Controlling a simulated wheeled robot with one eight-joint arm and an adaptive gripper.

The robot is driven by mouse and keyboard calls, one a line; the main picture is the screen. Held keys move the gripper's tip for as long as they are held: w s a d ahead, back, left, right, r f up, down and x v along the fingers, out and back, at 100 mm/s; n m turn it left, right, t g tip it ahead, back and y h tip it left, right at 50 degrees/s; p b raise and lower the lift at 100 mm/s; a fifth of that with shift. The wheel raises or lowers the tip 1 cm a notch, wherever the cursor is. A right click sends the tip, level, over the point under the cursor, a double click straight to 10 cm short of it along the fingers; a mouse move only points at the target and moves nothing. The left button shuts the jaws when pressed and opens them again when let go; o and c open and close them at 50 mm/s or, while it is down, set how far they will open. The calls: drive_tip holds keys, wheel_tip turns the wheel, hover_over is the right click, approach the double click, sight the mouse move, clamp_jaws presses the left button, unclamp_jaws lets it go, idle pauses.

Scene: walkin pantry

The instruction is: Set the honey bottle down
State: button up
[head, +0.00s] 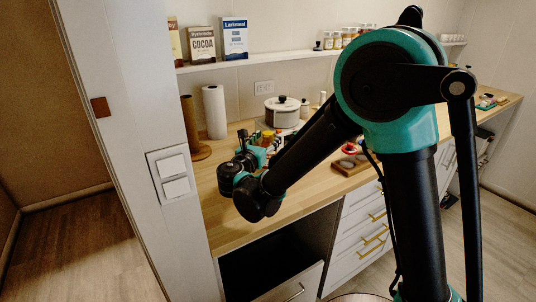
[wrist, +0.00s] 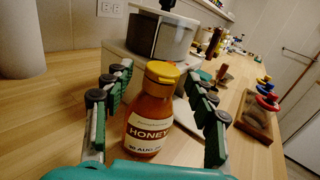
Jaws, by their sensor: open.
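The honey bottle (wrist: 150,115) is amber with a yellow cap and a white label reading HONEY. In the wrist view it stands upright on the wooden counter, between the fingers of my gripper (wrist: 160,108). The gripper is open, with a finger on each side and visible gaps to the bottle. In the head view my gripper (head: 263,145) is low over the counter, and the bottle cannot be clearly told apart there.
A white pot (head: 282,112) with a dark-knobbed lid stands behind the bottle. A paper towel roll (head: 214,112) stands at the back left. A wooden tray (wrist: 252,119) with coloured rings lies to the right. Bare wooden counter (wrist: 50,115) shows on the left.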

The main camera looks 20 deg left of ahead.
drive_tip(key=shift+w, duration=0.5)
drive_tip(key=shift+c, duration=0.6)
clamp_jaws()
